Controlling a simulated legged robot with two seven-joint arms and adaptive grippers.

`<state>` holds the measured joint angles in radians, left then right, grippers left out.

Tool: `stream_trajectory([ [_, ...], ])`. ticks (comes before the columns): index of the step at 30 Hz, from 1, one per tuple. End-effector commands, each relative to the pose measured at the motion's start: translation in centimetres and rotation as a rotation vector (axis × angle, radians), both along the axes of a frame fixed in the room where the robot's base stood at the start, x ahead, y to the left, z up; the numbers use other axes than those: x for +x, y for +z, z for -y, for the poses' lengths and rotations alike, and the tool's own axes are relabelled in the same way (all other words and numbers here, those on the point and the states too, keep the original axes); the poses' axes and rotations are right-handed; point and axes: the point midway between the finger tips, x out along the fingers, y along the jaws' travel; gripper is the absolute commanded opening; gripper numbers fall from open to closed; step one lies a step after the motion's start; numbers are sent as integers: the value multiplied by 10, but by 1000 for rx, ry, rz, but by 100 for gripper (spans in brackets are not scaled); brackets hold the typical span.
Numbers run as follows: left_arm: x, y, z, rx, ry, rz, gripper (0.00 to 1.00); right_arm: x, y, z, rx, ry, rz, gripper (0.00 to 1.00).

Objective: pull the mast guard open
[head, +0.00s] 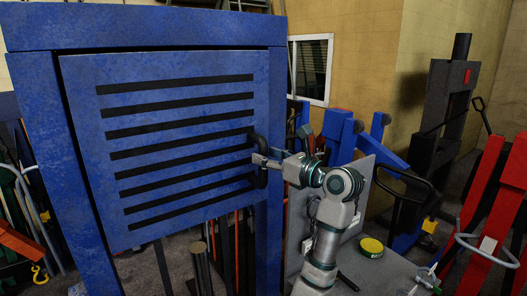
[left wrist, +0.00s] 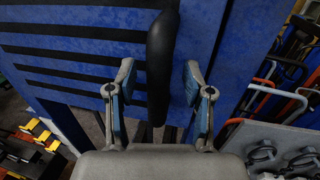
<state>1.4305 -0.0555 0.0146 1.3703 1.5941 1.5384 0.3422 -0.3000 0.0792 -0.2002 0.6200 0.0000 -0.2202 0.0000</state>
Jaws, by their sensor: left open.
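The mast guard (head: 220,75) is a blue panel with several black horizontal slots, set in a blue frame in the head view. A dark gap runs along its left edge; I cannot tell whether it stands ajar. Its black upright handle (head: 262,178) is near the right edge. My left gripper (head: 258,160) is at the handle. In the left wrist view, the handle (left wrist: 160,60) stands between the two open fingers of my left gripper (left wrist: 158,84), with visible gaps on both sides. The guard (left wrist: 80,62) fills the upper left there. My right gripper is not in view.
The blue frame's top beam (head: 150,30) and left post (head: 40,130) surround the guard. A grey table (head: 385,275) with a yellow-green round tin (head: 371,247) is at the lower right. Red (head: 485,180) and black (head: 445,110) equipment stands farther right.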

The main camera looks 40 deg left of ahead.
Motion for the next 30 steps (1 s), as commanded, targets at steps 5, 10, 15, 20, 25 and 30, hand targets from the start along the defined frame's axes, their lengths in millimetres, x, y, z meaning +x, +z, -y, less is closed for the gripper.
stream_trajectory([
  [5,1,0,-17,0,1,1,52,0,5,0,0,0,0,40],
  [10,2,0,-20,-1,0,1,52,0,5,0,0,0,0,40],
  [15,2,-1,-19,-1,0,0,47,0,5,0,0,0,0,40],
  [20,2,0,-19,0,0,0,7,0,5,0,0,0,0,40],
  [25,2,0,-19,0,0,0,0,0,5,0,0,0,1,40],
  [30,0,-1,-20,1,-1,0,0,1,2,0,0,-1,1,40],
])
